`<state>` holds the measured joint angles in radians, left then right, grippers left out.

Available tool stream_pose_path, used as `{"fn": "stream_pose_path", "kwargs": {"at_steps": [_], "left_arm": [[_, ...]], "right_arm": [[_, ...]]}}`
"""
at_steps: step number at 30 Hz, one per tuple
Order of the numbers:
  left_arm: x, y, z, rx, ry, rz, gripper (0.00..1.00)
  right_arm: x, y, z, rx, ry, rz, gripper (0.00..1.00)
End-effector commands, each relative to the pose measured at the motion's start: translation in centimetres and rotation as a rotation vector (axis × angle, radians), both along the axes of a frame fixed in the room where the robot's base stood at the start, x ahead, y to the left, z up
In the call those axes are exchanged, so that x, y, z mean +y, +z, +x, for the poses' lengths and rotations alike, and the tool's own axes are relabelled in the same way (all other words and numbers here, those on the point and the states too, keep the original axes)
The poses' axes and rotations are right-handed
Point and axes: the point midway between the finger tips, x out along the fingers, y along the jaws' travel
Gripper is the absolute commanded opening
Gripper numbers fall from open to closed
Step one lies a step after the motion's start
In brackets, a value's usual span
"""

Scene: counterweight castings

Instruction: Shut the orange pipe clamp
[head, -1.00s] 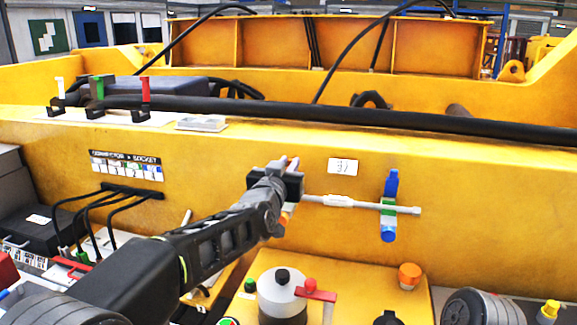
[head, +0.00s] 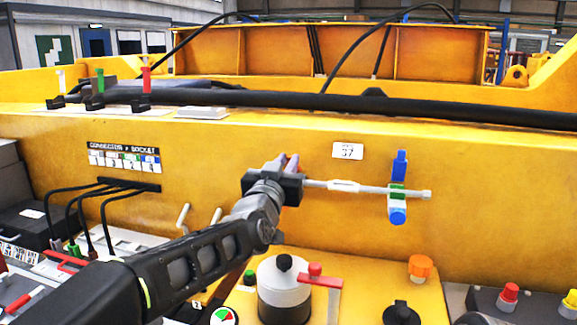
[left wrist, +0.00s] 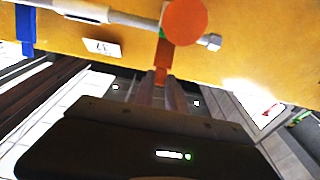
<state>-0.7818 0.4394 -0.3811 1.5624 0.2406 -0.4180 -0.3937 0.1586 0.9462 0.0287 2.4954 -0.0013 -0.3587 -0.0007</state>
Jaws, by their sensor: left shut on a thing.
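The orange pipe clamp (left wrist: 164,52) sits on the grey pipe (left wrist: 120,17) in the left wrist view. It has a round orange knob (left wrist: 185,21), a green part at the pipe and an orange lever (left wrist: 161,76). My left gripper (left wrist: 162,92) is shut on that lever, its fingertips on either side. In the head view my left gripper (head: 288,164) is at the left end of the visible pipe (head: 317,183) and hides most or all of the orange clamp. Whether the clamp is fully shut cannot be told. My right gripper is out of view.
A blue clamp (head: 399,168) stands on the same pipe to the right. The yellow wall (head: 220,150) lies close behind. Below are a jar (head: 284,300) with a black cap, a red-handled valve (head: 322,280) and an orange knob (head: 420,267).

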Motion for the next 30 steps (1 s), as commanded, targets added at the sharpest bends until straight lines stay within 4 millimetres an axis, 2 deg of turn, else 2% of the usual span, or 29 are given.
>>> {"fn": "stream_pose_path", "kwargs": {"at_steps": [1,20,21,28,30], "left_arm": [[-0.09,-1.52,-0.02,0.020,-0.003,0.008,0.00],[0.04,-2.12,-0.21,0.022,-0.001,0.012,0.00],[0.04,-2.13,-0.20,0.022,-0.001,0.012,0.18],[0.10,-1.72,-0.24,0.015,-0.001,0.008,0.37],[0.10,-1.60,-0.26,0.014,-0.001,0.007,0.38]], "right_arm": [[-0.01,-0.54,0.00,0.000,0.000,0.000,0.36],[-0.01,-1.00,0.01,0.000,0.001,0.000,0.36],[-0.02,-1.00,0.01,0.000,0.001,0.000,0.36],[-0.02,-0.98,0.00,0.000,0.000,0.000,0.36],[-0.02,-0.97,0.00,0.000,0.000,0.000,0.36]]}}
